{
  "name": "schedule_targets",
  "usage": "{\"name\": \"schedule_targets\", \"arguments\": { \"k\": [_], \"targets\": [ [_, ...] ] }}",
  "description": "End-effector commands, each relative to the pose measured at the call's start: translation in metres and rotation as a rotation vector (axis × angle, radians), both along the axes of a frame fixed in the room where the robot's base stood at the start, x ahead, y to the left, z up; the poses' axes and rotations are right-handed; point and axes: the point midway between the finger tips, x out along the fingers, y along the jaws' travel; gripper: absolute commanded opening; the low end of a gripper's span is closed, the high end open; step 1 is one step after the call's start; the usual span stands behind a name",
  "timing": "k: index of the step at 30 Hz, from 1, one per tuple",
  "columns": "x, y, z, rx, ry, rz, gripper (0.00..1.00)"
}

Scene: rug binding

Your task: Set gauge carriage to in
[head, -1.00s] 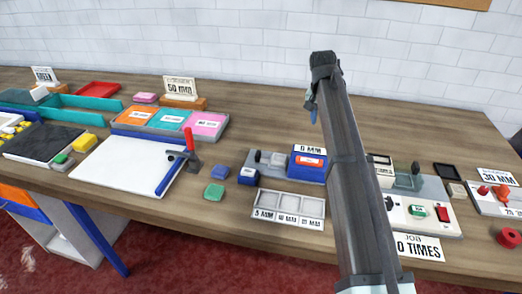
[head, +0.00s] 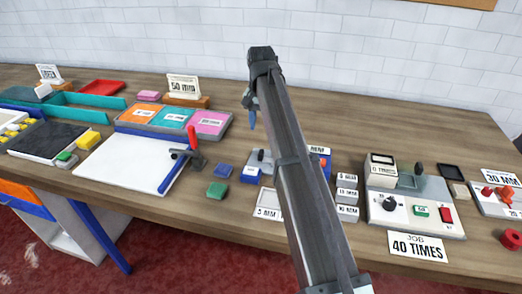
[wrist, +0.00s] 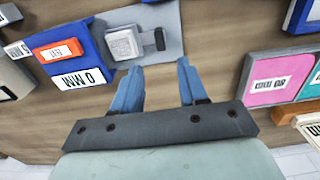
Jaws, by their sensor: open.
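The gauge is a grey plate (wrist: 170,18) carrying a blue block (wrist: 97,35) marked "0 MM" with an orange label. Beside the blue block sits a light grey carriage block (wrist: 124,43) with a black knob (wrist: 159,39). In the head view my arm hides much of the gauge; the black knob (head: 261,155) shows left of the arm and part of the blue block (head: 326,160) right of it. My gripper (wrist: 160,64) is open and empty, its blue fingers apart and near the knob in the wrist picture. In the head view one blue finger (head: 252,120) shows.
A white-topped counter box (head: 405,210) with a dial, green button and red switch stands right of my arm. Several labelled grey blocks (head: 347,197) lie nearby. Orange, teal and pink pads (head: 210,122), a white board (head: 125,165) and a red-handled tool (head: 192,140) are left.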

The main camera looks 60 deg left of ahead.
Motion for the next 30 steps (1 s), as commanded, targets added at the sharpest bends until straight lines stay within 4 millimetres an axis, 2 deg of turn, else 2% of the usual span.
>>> {"name": "schedule_targets", "arguments": {
  "k": [6, 15, 21, 30],
  "targets": [
    [0.0, -0.001, -0.041, -0.001, 0.0, 0.0, 0.43],
    [0.0, -0.001, -0.088, -0.001, -0.001, 0.0, 0.43],
    [0.0, 0.0, -0.105, 0.0, 0.0, 0.0, 0.43],
    [0.0, 0.0, -0.111, 0.001, -0.001, 0.0, 0.43]
  ]
}}
